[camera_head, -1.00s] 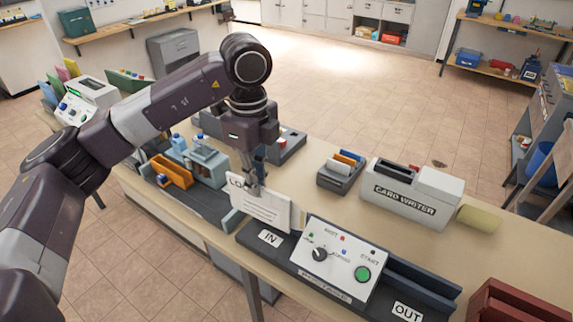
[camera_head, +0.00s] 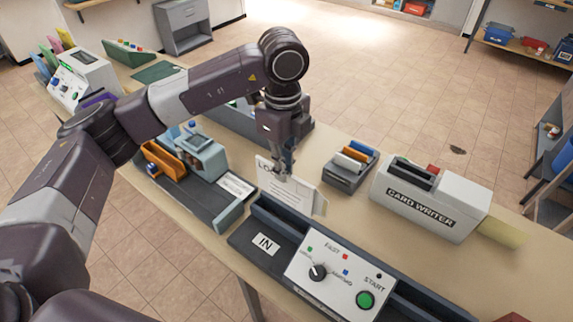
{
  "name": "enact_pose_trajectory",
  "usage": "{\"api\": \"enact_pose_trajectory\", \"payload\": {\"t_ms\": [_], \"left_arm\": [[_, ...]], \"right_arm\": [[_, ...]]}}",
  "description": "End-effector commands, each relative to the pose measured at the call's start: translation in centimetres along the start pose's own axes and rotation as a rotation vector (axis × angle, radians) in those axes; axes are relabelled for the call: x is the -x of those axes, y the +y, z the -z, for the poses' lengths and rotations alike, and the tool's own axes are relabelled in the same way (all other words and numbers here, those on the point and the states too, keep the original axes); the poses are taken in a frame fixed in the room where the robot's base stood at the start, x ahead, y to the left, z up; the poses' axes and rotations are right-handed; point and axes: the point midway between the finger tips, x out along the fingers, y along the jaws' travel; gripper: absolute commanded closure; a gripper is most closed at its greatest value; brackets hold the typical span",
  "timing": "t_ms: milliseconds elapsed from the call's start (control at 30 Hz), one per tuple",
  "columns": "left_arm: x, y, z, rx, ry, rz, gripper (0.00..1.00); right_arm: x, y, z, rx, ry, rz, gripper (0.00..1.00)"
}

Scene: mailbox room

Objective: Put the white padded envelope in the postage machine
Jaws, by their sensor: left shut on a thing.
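The envelope is just behind the inlet tray of a dark grey machine with a white control panel (camera_head: 331,276), which I take for the postage machine. The inlet end has an "IN" label (camera_head: 265,244). The panel has a knob, small coloured lights and a green START button (camera_head: 366,299). The dark tray wall sits close to the envelope's lower edge; I cannot tell whether they touch. My right gripper is not in view.
A card writer (camera_head: 430,199) stands to the right, with a grey holder of coloured cards (camera_head: 350,168) beside it. A blue-grey device with an orange tray (camera_head: 167,158) stands at left.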

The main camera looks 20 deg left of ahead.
Motion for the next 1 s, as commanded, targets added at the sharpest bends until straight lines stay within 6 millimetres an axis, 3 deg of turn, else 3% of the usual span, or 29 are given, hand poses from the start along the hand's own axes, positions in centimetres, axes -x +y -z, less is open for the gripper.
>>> {"api": "enact_pose_trajectory", "payload": {"t_ms": [233, 600, 1000], "left_arm": [[-1.6, 0.1, 0.0, -0.001, -0.001, -0.001, 1.0], [-4.6, 0.1, 0.0, -0.001, -0.001, -0.002, 1.0], [-4.7, 0.1, 0.0, -0.001, 0.0, -0.001, 1.0]], "right_arm": [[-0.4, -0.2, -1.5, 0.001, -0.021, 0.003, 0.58], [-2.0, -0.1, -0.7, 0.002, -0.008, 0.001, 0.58], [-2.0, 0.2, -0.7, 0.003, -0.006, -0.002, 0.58]]}}
